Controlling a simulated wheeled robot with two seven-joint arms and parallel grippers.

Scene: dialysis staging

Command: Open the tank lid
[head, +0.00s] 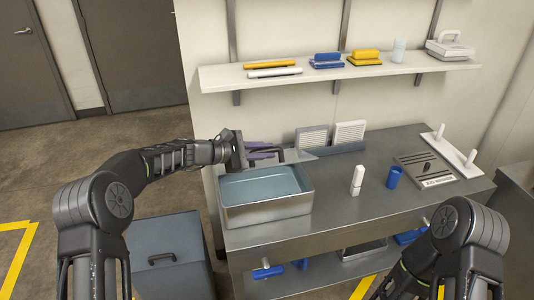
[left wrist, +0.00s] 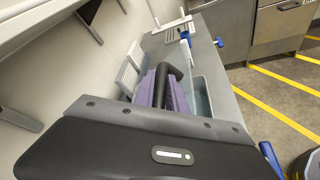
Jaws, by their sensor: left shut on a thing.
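The metal tank (head: 268,216) stands at the left end of the steel bench, its top uncovered and pale blue liquid showing inside. My right gripper is out of view; only part of that arm shows at lower right.
Two white louvred panels (head: 349,133) stand against the wall behind the tank. A white bottle (head: 357,180), a blue cup (head: 394,177) and a grey tray (head: 426,170) are to the right. A wall shelf (head: 340,75) hangs above. A grey lidded bin (head: 170,270) stands on the floor.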

